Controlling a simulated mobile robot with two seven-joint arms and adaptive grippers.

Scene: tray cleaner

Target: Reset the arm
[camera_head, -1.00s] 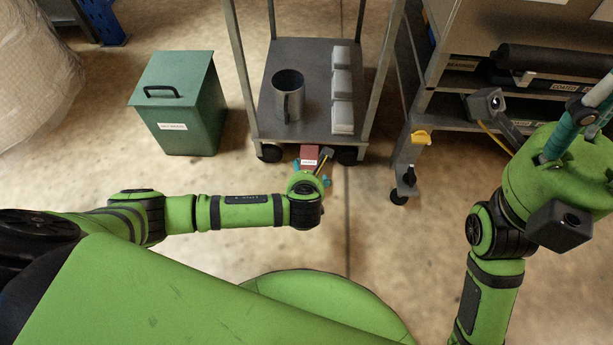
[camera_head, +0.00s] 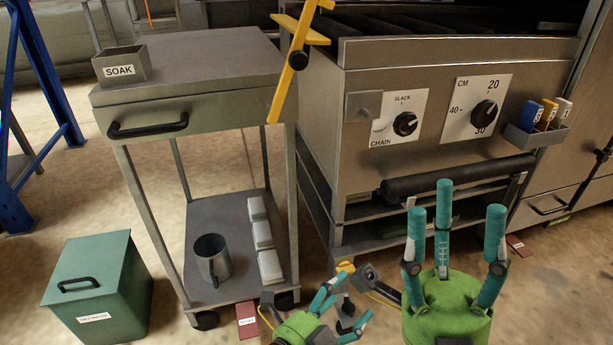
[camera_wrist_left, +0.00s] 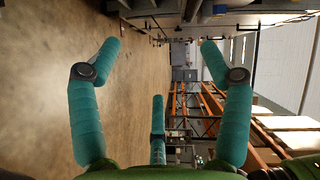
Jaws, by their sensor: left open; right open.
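My left gripper (camera_head: 330,312) is at the bottom centre of the head view, in front of the cart's lower right corner. Its teal fingers are spread and hold nothing. In the left wrist view the same gripper (camera_wrist_left: 155,80) shows its fingers wide apart, with only floor and distant shelving beyond them. My right gripper (camera_head: 455,235) is at the lower right of the head view. Its teal fingers point upward, apart and empty, in front of the machine (camera_head: 440,120). The palms of both grippers are green; most of both arms is out of view.
A steel cart (camera_head: 190,75) with a SOAK box (camera_head: 121,67) on top and a metal jug (camera_head: 212,262) and white blocks (camera_head: 262,235) below stands left of centre. A green lidded bin (camera_head: 98,285) is at lower left. A yellow lever (camera_head: 288,85) sticks up between cart and machine.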

